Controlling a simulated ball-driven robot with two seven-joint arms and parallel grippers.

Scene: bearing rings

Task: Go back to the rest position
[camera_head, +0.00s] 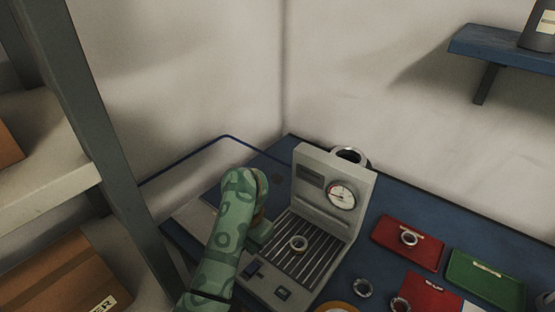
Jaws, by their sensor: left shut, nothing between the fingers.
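My left arm comes up from the bottom, and my left gripper (261,236) is at the left side of the grey testing machine (346,233). The gripper is small in view and partly hidden by my own arm; it is shut and holds nothing. A metal bearing ring (298,244) lies on the machine's slatted bed, to the right of the gripper and apart from it. My right gripper is not in view.
The machine has a round dial (341,195). On the blue table are a red tray (385,235) with a ring (409,238), a green tray (485,283), another red tray (425,290) and a loose ring (362,288). A shelf rack (75,90) stands left; a blue wall shelf (490,45) is upper right.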

